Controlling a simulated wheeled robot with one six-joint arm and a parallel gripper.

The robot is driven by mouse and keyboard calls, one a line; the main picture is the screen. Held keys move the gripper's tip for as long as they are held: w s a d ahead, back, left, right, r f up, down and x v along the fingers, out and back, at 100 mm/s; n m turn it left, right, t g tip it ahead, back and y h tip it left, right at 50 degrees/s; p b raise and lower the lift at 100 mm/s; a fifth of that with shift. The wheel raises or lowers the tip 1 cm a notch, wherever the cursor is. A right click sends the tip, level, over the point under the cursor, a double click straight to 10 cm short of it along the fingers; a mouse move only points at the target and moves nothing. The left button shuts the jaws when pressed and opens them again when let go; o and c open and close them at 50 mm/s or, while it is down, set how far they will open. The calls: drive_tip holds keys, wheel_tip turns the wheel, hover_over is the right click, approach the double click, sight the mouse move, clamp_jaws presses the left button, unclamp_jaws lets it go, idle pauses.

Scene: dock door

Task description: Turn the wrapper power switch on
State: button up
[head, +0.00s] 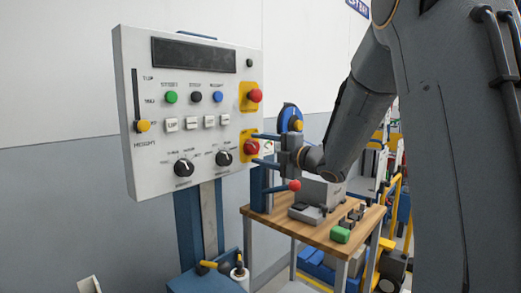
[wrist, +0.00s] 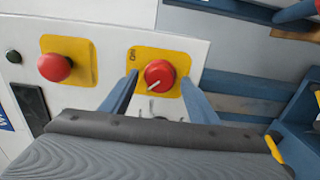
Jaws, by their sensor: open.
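The wrapper power switch is a red rotary knob (head: 251,147) on a yellow plate, low on the right edge of the control panel (head: 150,60). In the wrist view the red knob (wrist: 159,73) shows a white pointer line slanting toward the lower left, with a small label at the plate's upper left corner. My gripper (head: 260,149) is open, its two blue fingers above and below the knob in the head view. In the wrist view my gripper (wrist: 160,78) has one finger on each side of the knob, with visible gaps. Contact cannot be told.
A red mushroom button (head: 254,96) on another yellow plate sits above the switch; it shows at left in the wrist view (wrist: 54,67). The panel also bears coloured buttons, two black dials and a yellow slider (head: 143,126). A wooden table (head: 335,240) with tools stands below my arm.

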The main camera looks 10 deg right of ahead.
drive_tip(key=shift+c, duration=0.2)
drive_tip(key=c, duration=1)
drive_tip(key=shift+m, duration=0.3)
drive_tip(key=m+p, duration=0.2)
drive_tip(key=m, duration=0.1)
drive_tip(key=shift+m+p, duration=0.3)
drive_tip(key=m+p, duration=0.3)
drive_tip(key=m, duration=0.1)
drive_tip(key=shift+m, duration=0.3)
drive_tip(key=m+p, duration=0.4)
drive_tip(key=m, duration=0.1)
drive_tip(key=shift+m+p, duration=1.1)
drive_tip(key=shift+m, duration=1)
